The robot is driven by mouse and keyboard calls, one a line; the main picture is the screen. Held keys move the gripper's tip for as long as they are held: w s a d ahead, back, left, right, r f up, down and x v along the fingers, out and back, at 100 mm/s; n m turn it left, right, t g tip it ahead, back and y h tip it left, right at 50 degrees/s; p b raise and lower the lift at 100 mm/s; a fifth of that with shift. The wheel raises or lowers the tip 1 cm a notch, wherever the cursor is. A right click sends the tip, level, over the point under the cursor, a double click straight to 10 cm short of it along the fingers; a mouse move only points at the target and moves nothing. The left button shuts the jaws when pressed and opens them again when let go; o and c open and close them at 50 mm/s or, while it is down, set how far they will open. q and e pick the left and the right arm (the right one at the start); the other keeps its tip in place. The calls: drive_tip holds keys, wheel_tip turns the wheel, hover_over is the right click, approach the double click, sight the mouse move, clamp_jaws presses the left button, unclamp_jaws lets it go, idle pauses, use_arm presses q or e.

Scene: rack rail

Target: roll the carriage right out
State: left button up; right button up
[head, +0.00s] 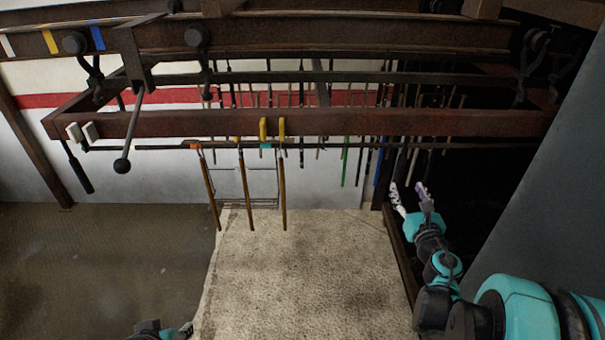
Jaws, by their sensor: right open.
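The carriage is a brown frame whose front beam (350,124) runs across the upper middle. It hangs from black hooks with round rollers (197,37) at the dark overhead rail (350,38). A dark lever with a ball end (122,166) hangs at the carriage's left part. Several tools with wooden handles (246,195) hang from the front bar, and more hang behind. My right gripper (409,194) is open and empty, below the beam and apart from it. My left gripper (184,331) only just shows at the bottom edge; its jaw state is unclear.
White, yellow and blue marks (97,38) sit on the rail's left end. A pale textured slab (310,265) lies below the carriage. A grey panel (550,190) stands at the right. The brown floor (100,270) at the left is clear.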

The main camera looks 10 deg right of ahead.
sight(400, 174)
drive_tip(key=x, duration=0.6)
drive_tip(key=shift+w+d, duration=0.1)
drive_tip(key=shift+w, duration=0.1)
drive_tip(key=shift+x, duration=1.2)
clamp_jaws()
